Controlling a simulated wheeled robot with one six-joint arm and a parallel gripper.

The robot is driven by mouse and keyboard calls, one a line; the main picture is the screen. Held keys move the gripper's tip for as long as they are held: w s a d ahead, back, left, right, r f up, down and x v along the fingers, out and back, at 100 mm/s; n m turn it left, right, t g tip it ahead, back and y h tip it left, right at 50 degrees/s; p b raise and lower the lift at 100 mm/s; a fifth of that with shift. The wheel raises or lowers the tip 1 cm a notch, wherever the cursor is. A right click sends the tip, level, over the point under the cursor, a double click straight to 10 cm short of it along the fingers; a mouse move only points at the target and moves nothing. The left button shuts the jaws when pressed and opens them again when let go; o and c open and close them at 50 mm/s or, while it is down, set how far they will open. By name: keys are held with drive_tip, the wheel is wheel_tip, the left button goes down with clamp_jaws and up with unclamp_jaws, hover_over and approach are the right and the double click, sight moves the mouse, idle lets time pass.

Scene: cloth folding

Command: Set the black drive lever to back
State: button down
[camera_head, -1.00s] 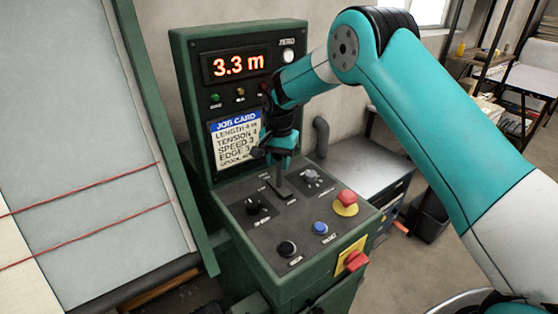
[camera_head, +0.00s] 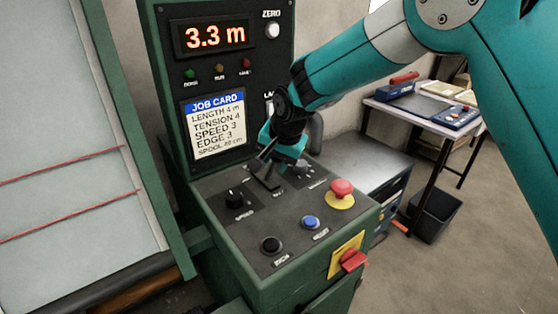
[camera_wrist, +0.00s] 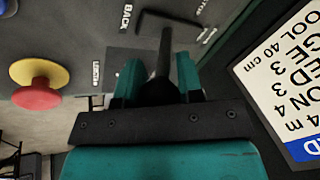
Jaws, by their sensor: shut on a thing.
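The black drive lever (camera_head: 264,172) stands on the grey sloping top of the green control console, behind the speed knob. In the wrist view its dark shaft (camera_wrist: 165,50) runs up between my two teal fingers, with a rounded dark end near the palm. My gripper (camera_head: 277,157) is shut on the lever, one finger on each side; it also shows in the wrist view (camera_wrist: 160,75). A white BACK label (camera_wrist: 126,17) is printed on the panel near the shaft's far end. My gripper hides part of the lever, and its exact setting is hard to tell.
A red emergency button (camera_head: 342,188) on a yellow base, a blue button (camera_head: 310,222) and black knobs including the speed knob (camera_head: 234,199) surround the lever. The upright panel behind has a display (camera_head: 213,37) reading 3.3 m and a job card (camera_head: 215,127).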

drive_tip(key=shift+d, duration=0.1)
drive_tip(key=c, duration=0.8)
unclamp_jaws()
drive_tip(key=shift+o, duration=0.2)
drive_tip(key=b+v, duration=0.2)
drive_tip(key=v, duration=1.5)
drive_tip(key=shift+r+b, duration=0.25)
drive_tip(key=shift+b, duration=0.05)
drive_tip(key=shift+s, duration=0.2)
drive_tip(key=s+d+f+n+g, duration=0.1)
drive_tip(key=s+n, duration=0.3)
drive_tip(key=s, duration=0.5)
drive_tip(key=s+d+f+n+g+y, duration=0.1)
drive_tip(key=s+d+f+n, duration=0.2)
drive_tip(key=s, duration=0.6)
drive_tip(key=s+d+f+n+g+y, duration=0.1)
drive_tip(key=s+d+f+n, duration=0.2)
drive_tip(key=s, duration=0.7)
drive_tip(key=shift+d+n, duration=0.45)
drive_tip(key=shift+n, duration=0.55)
